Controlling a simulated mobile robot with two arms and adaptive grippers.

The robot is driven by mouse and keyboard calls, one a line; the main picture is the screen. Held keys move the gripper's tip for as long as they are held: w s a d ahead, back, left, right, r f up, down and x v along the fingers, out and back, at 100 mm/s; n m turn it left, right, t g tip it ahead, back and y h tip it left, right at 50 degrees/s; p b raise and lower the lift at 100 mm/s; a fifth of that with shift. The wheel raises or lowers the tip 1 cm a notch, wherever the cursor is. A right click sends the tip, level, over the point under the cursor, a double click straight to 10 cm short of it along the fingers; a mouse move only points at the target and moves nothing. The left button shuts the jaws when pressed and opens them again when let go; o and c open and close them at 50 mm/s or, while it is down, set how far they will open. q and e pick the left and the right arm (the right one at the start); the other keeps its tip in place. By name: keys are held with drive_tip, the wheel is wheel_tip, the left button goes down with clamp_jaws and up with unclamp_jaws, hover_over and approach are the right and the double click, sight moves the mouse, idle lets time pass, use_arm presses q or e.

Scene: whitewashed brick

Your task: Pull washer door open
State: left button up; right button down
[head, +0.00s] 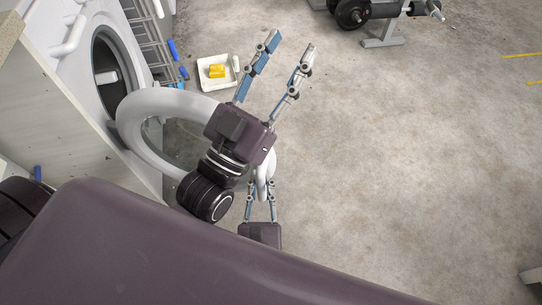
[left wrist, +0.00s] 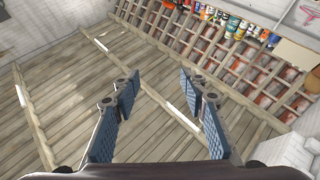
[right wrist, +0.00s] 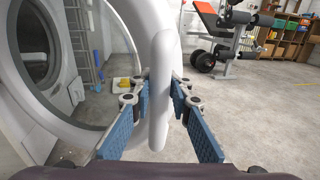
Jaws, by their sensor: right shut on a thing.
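The washer (head: 60,50) stands at the left in the head view, its dark round opening uncovered. Its white ring-shaped door (head: 190,102) is swung out from the front, standing open at a wide angle. My right gripper (head: 260,184) is shut on the white door handle (right wrist: 160,95), which runs between its fingers in the right wrist view; the door ring (right wrist: 85,130) fills the left there. In the head view my left gripper (head: 290,47) hides part of the door. It is open and empty, fingers spread, also in the left wrist view (left wrist: 165,85).
A white tray (head: 233,62) with a yellow object lies on the floor beyond the door. A ladder-like rack (head: 150,40) stands beside the washer. Gym equipment (head: 380,20) is at the back. The concrete floor to the right is clear.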

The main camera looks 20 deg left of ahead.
use_arm(q)
drive_tip(key=shift+w+f+g, duration=0.35)
drive_tip(key=shift+f+g, duration=0.05)
drive_tip(key=shift+f, duration=0.3)
use_arm(e)
drive_tip(key=s, duration=0.6)
drive_tip(key=c, duration=2.1)
unclamp_jaws()
use_arm(q)
drive_tip(key=shift+d, duration=0.15)
use_arm(e)
drive_tip(key=shift+o, duration=0.3)
drive_tip(key=v, duration=0.7)
drive_tip(key=shift+s, duration=0.3)
use_arm(q)
drive_tip(key=shift+s, duration=0.1)
use_arm(e)
drive_tip(key=shift+d, duration=0.1)
